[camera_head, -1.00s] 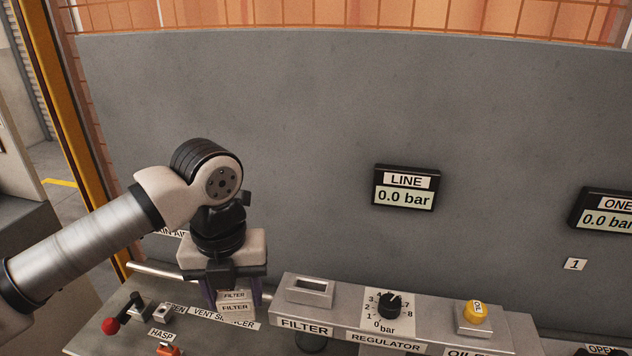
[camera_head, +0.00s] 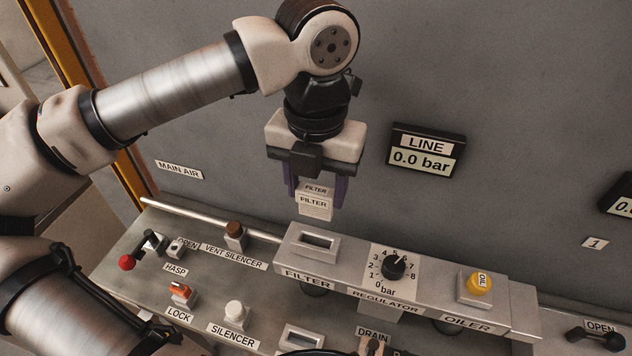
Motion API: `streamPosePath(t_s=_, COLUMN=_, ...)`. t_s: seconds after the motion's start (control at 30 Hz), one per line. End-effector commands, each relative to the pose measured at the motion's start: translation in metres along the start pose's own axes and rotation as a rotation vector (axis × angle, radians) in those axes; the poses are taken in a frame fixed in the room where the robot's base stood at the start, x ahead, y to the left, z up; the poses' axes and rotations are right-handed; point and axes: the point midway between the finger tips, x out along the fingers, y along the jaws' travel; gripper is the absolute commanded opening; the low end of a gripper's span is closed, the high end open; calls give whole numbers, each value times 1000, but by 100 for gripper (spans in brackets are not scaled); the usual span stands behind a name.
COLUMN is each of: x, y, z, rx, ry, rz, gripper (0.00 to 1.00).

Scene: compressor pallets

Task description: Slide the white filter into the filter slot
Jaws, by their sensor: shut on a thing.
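The white filter (camera_head: 314,205), a small block with FILTER labels, is held between the fingers of my gripper (camera_head: 316,190). My gripper points down and is shut on the filter. The filter slot (camera_head: 318,241) is a rectangular opening on top of the grey block labelled FILTER, left of the regulator. The filter hangs above the slot in the picture, apart from it, with its lower end a little over the slot's rim. The slot's opening shows empty.
The regulator dial (camera_head: 394,266) and yellow oiler cap (camera_head: 479,284) stand right of the slot. The LINE display (camera_head: 426,150) is on the wall.

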Motion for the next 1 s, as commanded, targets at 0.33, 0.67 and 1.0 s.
streamPosePath(t_s=0.33, x=27, y=0, z=0, rx=-1, ry=0, rz=0, gripper=14)
streamPosePath(t_s=0.67, x=56, y=0, z=0, rx=0, ry=-1, rz=0, gripper=14)
streamPosePath(t_s=1.0, x=58, y=0, z=0, rx=0, ry=-1, rz=0, gripper=14)
